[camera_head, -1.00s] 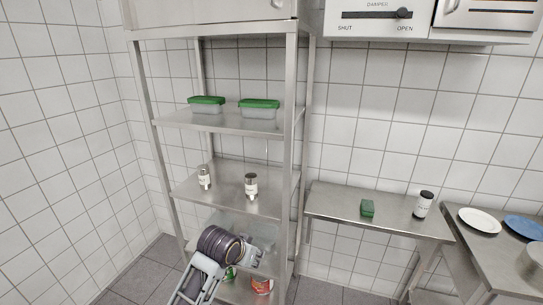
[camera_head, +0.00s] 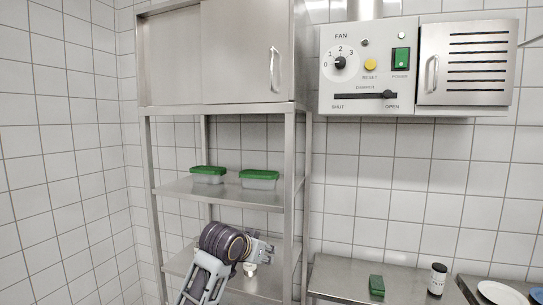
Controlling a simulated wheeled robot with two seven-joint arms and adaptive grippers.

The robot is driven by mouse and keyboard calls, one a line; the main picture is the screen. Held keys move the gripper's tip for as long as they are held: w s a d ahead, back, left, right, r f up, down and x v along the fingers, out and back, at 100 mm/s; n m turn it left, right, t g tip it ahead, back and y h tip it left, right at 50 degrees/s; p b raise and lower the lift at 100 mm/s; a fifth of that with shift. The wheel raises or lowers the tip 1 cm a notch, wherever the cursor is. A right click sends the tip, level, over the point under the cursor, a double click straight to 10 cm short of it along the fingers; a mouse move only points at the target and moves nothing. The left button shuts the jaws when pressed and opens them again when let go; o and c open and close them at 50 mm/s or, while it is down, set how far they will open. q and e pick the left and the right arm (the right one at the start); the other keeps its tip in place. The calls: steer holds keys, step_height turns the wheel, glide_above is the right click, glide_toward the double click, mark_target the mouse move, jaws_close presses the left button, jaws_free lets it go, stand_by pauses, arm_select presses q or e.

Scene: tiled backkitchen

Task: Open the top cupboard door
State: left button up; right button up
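The grey metal cupboard sits at the top of the shelf rack. Its right door panel (camera_head: 240,55) has a vertical bar handle (camera_head: 274,69) near its right edge and overlaps the left panel (camera_head: 169,60). The front looks closed, with no opening visible. My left gripper (camera_head: 264,249) is low in the picture, in front of the middle shelf and well below the cupboard, apart from the handle. Its fingers are small and partly merge with a container behind, so their opening is unclear. My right gripper is out of view.
Two green-lidded boxes (camera_head: 208,175) (camera_head: 259,179) stand on the upper shelf (camera_head: 225,194). A control box (camera_head: 366,70) with its own handled door (camera_head: 464,65) hangs to the right. A steel table (camera_head: 340,275) holds a green item (camera_head: 376,285) and a jar (camera_head: 437,279).

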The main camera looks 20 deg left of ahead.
mark_target(272, 84)
arm_select(q)
steer(key=w+a+r+t+h, duration=0.1)
steer(key=w+r+t, duration=0.1)
steer(key=r, duration=1.2)
steer(key=w+r+t, duration=0.2)
steer(key=r, duration=1.1)
steer(key=s+a+r+t, duration=0.1)
steer(key=s+r, duration=0.3)
steer(key=r, duration=0.9)
steer(key=s+a+r+t+h, duration=0.1)
steer(key=s+r, duration=0.4)
steer(key=r, duration=0.8)
steer(key=shift+r+t, duration=0.35)
steer(key=shift+t, duration=0.15)
steer(key=shift+w+d, duration=0.1)
steer(key=shift+p+x, duration=2.5)
steer(key=shift+x, duration=4.3)
steer(key=shift+d, duration=0.2)
jaws_close()
